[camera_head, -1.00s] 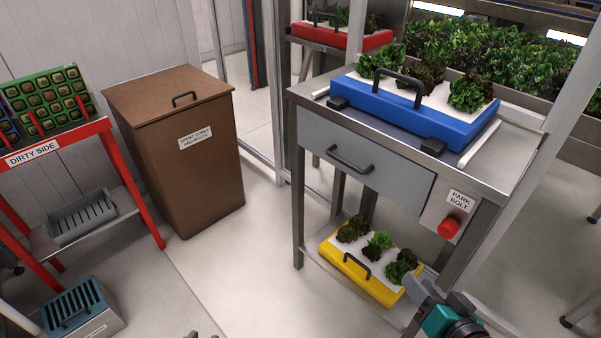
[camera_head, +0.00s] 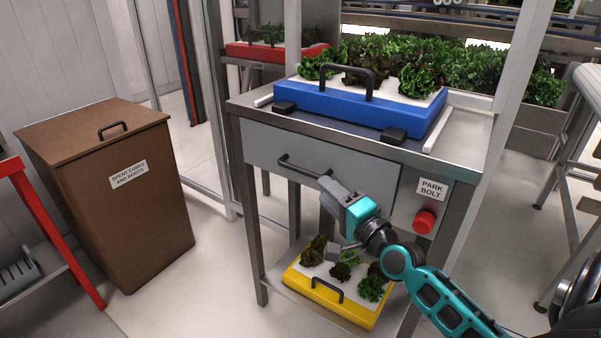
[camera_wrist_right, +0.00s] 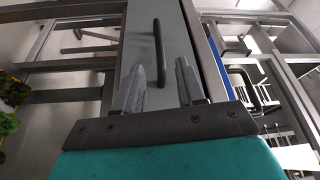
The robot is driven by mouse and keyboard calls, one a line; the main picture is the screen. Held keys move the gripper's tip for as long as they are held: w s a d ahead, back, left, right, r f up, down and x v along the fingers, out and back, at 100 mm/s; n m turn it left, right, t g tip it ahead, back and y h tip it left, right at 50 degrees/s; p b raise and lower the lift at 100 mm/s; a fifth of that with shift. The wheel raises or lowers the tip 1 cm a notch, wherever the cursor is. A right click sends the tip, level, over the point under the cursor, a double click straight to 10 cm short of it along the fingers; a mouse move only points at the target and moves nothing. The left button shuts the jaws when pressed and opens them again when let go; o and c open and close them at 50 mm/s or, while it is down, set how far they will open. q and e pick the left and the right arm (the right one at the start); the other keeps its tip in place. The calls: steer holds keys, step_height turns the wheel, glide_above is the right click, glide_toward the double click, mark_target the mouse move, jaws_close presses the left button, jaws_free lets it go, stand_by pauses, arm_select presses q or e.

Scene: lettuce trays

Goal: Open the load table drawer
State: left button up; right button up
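The load table (camera_head: 468,152) is a steel table with a grey drawer front (camera_head: 262,148) below its top. The drawer looks shut, flush with the frame. Its dark bar handle (camera_head: 300,166) runs across the front; in the right wrist view the handle (camera_wrist_right: 158,50) shows upright, ahead of and between the fingers. My right gripper (camera_head: 326,192) is in front of the drawer, near the handle's right end. In the right wrist view its fingers (camera_wrist_right: 158,88) are apart and empty, with the handle beyond their tips. My left gripper is not in view.
A blue lettuce tray (camera_head: 340,105) sits on the table top. A yellow tray (camera_head: 352,312) is on the lower shelf, below my right arm. A red park bolt knob (camera_head: 424,221) is right of the drawer. A brown bin (camera_head: 150,215) stands left, with clear floor between.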

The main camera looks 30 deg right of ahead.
mark_target(304, 172)
steer(key=w, duration=0.6)
steer(key=w+b, duration=0.1)
steer(key=w, duration=0.2)
steer(key=shift+w+a+r, duration=0.1)
steer(key=shift+w+r, duration=0.05)
steer(key=shift+r, duration=0.15)
jaws_close()
